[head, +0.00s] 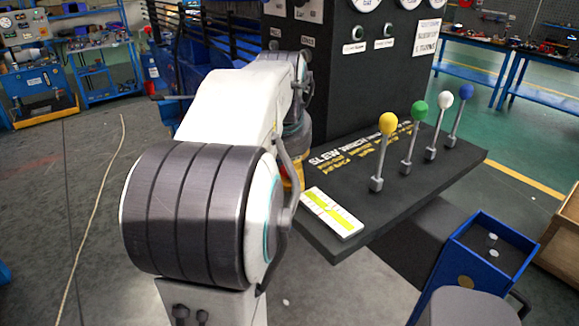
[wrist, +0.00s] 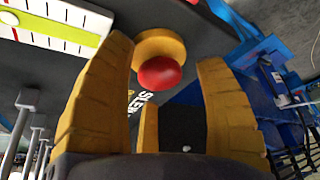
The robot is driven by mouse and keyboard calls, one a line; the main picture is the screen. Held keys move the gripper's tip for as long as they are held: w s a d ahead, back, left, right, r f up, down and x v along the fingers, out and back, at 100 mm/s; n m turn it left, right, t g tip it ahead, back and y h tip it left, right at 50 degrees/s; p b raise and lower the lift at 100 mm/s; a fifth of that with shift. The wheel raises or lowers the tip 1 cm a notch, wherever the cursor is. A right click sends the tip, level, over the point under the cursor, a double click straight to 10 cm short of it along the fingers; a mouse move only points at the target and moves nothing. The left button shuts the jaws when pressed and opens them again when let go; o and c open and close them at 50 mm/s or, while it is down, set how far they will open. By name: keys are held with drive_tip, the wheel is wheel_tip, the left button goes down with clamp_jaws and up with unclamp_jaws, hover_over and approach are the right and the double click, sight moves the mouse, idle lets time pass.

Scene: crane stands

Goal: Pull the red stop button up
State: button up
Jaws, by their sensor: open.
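The red stop button (wrist: 160,71) shows in the wrist view as a round red knob on a yellow round base (wrist: 160,45).
The dark control panel (head: 425,178) bears several levers with yellow (head: 388,123), green, white and blue knobs to the right. A white plate with a yellow-green strip (head: 332,212) lies near its front edge. A blue bin (head: 480,255) stands in front at right. Open floor lies left.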

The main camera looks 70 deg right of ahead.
drive_tip(key=shift+c, duration=0.2)
clamp_jaws()
idle(0.5)
